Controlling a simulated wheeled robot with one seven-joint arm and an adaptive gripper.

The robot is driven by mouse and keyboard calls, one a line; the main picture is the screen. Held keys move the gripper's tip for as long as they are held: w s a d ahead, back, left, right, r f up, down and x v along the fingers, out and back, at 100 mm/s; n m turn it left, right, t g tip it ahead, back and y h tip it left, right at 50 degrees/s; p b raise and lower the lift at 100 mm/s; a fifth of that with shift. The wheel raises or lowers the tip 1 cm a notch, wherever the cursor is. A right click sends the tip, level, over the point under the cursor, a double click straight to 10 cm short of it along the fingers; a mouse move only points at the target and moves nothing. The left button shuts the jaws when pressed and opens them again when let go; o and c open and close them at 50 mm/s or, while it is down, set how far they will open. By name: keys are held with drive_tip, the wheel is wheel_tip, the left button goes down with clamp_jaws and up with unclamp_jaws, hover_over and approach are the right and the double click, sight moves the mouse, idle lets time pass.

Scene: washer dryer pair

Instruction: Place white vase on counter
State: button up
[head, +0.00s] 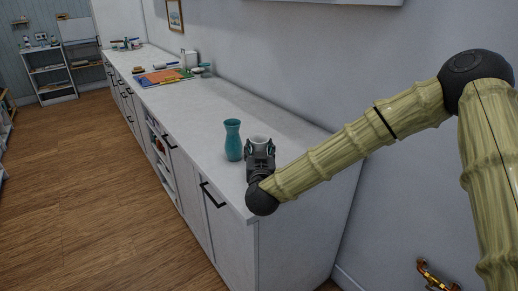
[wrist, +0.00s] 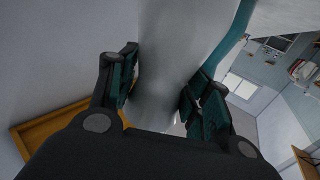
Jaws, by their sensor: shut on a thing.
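The white vase (wrist: 175,50) stands between the two fingers of my gripper (wrist: 160,95) in the wrist view, and both finger pads press on its sides. In the head view my gripper (head: 260,148) is over the near end of the white counter (head: 215,100), and only the pale top of the white vase (head: 259,140) shows behind it. The gripper hides the vase's base, so I cannot tell whether it touches the counter. A teal vase (head: 233,140) stands upright on the counter just left of my gripper.
Farther along the counter lie a colourful flat item (head: 165,76) and several small objects. The counter between these and the teal vase is clear. Black drawer handles (head: 212,196) stick out from the front. A wall runs along the counter's right side.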

drive_tip(key=shift+f, duration=0.2)
drive_tip(key=o, duration=1.2)
drive_tip(key=shift+o, duration=0.2)
drive_tip(key=shift+r, duration=0.1)
drive_tip(key=s+b, duration=0.2)
drive_tip(key=s, duration=1)
drive_tip(key=shift+d+b, duration=0.2)
drive_tip(key=shift+b, duration=0.1)
